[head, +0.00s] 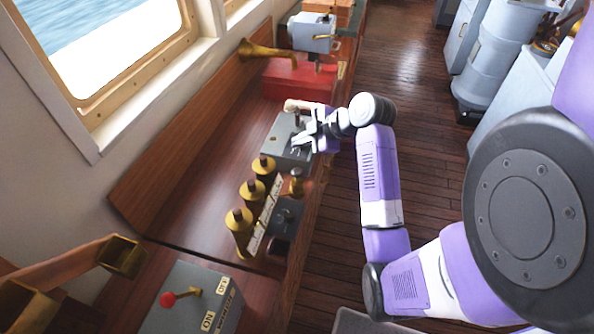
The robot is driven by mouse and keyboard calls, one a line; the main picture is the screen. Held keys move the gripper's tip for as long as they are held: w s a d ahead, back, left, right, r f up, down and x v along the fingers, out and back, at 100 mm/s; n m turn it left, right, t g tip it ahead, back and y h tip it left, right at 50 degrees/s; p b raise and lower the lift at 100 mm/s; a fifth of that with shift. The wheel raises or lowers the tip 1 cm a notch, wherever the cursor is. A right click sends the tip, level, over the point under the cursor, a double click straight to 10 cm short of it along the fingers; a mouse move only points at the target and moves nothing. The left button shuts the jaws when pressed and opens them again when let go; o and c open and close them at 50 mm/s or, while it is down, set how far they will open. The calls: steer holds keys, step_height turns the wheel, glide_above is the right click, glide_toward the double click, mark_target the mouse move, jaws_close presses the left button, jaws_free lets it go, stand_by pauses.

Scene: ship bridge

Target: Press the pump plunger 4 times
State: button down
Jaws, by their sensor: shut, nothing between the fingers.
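My gripper (300,142) is at the end of my purple and white arm, shut and empty. It is over a grey box (272,153) on the wooden console and hides part of it. A pale rounded knob (291,105) shows just behind the gripper, at the far side of this box; it may be the pump plunger's top. I cannot tell whether the gripper touches the knob or the box. A brass knob (296,186) stands on a smaller dark grey box (287,213) nearer to me. I cannot tell for sure which part is the plunger.
Several brass cylinders (240,219) stand left of the smaller box. Nearer is a grey ON/OFF switch box (200,298) with a red-knobbed lever (168,299). Farther back is a red box (300,80) with a brass horn (262,51) beside it.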

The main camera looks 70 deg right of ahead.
mark_target(299, 172)
steer(key=shift+f+b, duration=3.25)
steer(key=shift+f, duration=1.1)
steer(key=shift+f, duration=0.1)
steer(key=shift+f+b, duration=0.3)
steer(key=shift+f+b, duration=1.15)
steer(key=shift+f, duration=0.45)
steer(key=shift+r, duration=0.15)
steer(key=shift+r+p, duration=1.6)
steer(key=shift+r, duration=0.25)
